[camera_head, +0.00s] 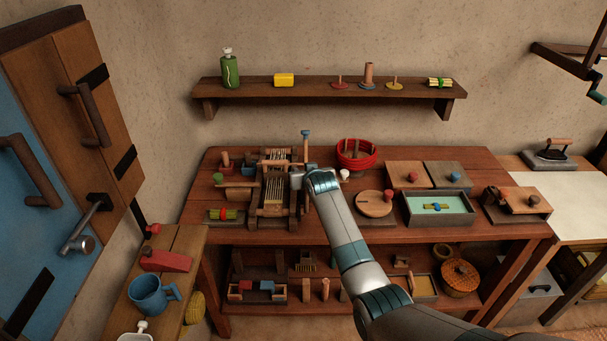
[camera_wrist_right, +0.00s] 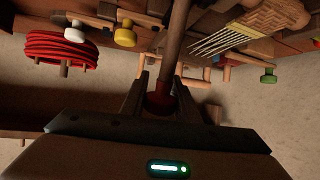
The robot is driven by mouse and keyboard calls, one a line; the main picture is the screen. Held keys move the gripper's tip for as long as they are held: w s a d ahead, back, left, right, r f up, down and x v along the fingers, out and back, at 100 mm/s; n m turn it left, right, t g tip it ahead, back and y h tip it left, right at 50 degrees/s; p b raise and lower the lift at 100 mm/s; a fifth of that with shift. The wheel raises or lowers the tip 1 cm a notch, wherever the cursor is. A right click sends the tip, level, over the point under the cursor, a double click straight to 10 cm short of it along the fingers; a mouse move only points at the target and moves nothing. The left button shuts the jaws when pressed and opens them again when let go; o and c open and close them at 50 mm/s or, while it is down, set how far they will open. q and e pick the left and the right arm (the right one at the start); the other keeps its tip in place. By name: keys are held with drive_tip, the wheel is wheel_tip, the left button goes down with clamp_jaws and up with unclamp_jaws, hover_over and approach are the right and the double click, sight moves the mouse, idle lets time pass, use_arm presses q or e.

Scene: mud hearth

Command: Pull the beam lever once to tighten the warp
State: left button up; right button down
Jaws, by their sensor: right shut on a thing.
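The loom (camera_head: 273,205) stands on the wooden table with pale warp threads, and its threads show in the right wrist view (camera_wrist_right: 226,40). My right gripper (camera_head: 298,177) is at the loom's right side. In the right wrist view, the gripper (camera_wrist_right: 160,98) is shut around the red end (camera_wrist_right: 158,104) of a wooden shaft, which I take for the beam lever (camera_wrist_right: 176,45). The arm and gripper hide most of this lever in the head view. My left gripper is in neither view.
A blue-topped stick (camera_head: 305,134) rises just behind the gripper. A wall shelf (camera_head: 310,88) hangs above.

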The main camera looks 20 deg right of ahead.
drive_tip(key=shift+f, duration=1.15)
drive_tip(key=shift+s, duration=0.1)
drive_tip(key=c, duration=1.7)
unclamp_jaws()
drive_tip(key=o, duration=0.3)
drive_tip(key=b+v, duration=0.1)
drive_tip(key=v, duration=1)
drive_tip(key=b+v, duration=0.1)
drive_tip(key=v, duration=0.5)
drive_tip(key=shift+w+r+b, duration=0.2)
drive_tip(key=shift+r+b, duration=0.05)
drive_tip(key=shift+b, duration=0.05)
